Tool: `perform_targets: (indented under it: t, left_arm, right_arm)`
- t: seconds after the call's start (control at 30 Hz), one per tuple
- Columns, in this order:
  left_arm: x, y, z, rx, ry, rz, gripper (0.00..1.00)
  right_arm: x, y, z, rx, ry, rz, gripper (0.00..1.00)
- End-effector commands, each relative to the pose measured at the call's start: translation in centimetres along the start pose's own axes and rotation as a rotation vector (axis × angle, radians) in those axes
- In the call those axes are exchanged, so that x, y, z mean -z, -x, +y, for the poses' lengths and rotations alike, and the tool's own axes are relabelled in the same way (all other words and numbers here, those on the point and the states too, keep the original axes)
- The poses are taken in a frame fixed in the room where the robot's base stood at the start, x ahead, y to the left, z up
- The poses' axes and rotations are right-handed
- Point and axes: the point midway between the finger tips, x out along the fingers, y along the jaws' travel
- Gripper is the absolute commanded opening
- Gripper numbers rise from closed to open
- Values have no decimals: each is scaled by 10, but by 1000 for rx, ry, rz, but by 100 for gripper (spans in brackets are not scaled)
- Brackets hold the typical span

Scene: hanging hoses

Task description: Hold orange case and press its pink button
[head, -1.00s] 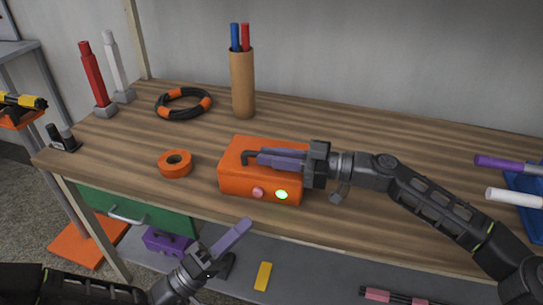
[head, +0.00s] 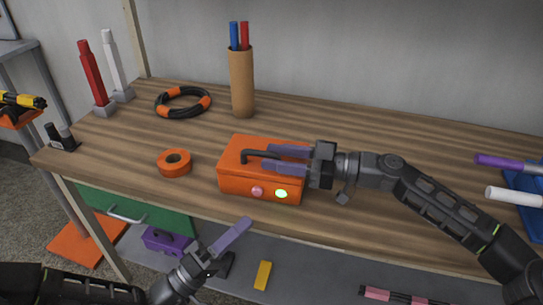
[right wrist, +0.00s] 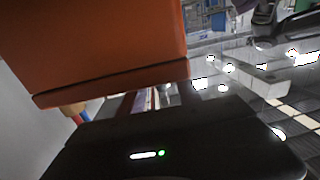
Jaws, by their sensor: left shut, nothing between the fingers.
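The orange case (head: 235,181) sits on the wooden table with a black handle (head: 248,155) on top. Its front face has a pink button (head: 257,191) and a glowing green light (head: 281,194) to the right of it. My right gripper (head: 266,156) is open over the case's top, its fingers apart on either side of the handle's right part. The case also fills the upper left of the right wrist view (right wrist: 100,45). My left gripper (head: 248,222) is shut and empty, in front of the table's front edge and apart from the case.
An orange tape roll (head: 174,163) lies left of the case. Behind stand a tan cylinder (head: 242,85) with blue and red sticks and a black-orange hose ring (head: 183,102). A blue tray (head: 525,185) is at the far right. A lower shelf holds a yellow block (head: 263,275).

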Motion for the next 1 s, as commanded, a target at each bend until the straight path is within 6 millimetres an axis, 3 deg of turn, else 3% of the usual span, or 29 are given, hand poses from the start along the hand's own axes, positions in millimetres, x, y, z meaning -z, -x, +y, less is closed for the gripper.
perform_targets:
  t: [0.5,0.7,1.0]
  left_arm:
    - [0,0,0,0,0,0,0]
    - [0,0,0,0,0,0,0]
    - [0,0,0,0,0,0,0]
  right_arm:
    - [-1,95,1,-3,-1,-1,40]
    - [-1,106,0,0,0,-1,40]
    - [-1,105,0,0,0,-1,40]
